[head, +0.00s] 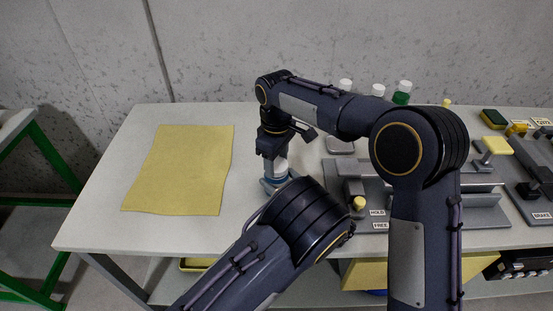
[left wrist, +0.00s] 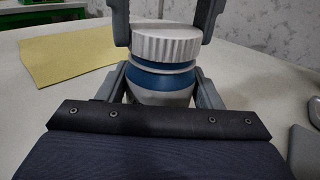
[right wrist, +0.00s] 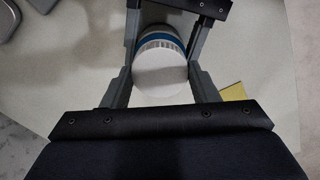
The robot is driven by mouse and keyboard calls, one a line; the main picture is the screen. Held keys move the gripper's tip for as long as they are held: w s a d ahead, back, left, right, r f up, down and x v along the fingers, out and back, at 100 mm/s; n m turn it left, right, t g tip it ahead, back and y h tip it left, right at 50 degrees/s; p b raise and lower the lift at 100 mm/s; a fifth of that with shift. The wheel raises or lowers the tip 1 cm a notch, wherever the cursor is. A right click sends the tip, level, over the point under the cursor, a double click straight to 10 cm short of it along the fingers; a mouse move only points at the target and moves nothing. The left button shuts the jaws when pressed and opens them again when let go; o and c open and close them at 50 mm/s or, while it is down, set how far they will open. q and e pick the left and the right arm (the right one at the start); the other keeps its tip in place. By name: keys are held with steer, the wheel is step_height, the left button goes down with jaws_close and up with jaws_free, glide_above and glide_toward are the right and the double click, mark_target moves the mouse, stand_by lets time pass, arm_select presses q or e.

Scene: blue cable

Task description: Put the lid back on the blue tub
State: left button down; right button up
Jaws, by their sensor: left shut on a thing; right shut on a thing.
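The blue tub (left wrist: 160,80) stands upright on the table, a white and grey body with blue bands. My left gripper (left wrist: 163,86) is shut around its body from the side. The white ribbed lid (left wrist: 166,44) is on top of the tub, level, with a blue band showing just below it. Whether it is fully seated or threaded I cannot tell. My right gripper (right wrist: 162,72) points down from above and is shut on the lid, which shows its plain white top (right wrist: 160,80) in the right wrist view. In the head view the lid (head: 281,169) is partly hidden by my arms.
A yellow sheet (head: 180,170) lies flat on the table's left half. Bottles with white caps (head: 402,92) stand behind my right arm. A grey fixture (head: 480,200) with labels and a yellow knob is at the right. The table between sheet and tub is clear.

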steer(key=m, duration=0.5)
steer(key=shift+m, duration=0.4)
steer(key=m, duration=1)
steer(key=shift+m, duration=0.4)
steer(key=m, duration=0.4)
steer(key=shift+m, duration=0.4)
steer(key=o, duration=1)
steer(key=shift+c, duration=0.2)
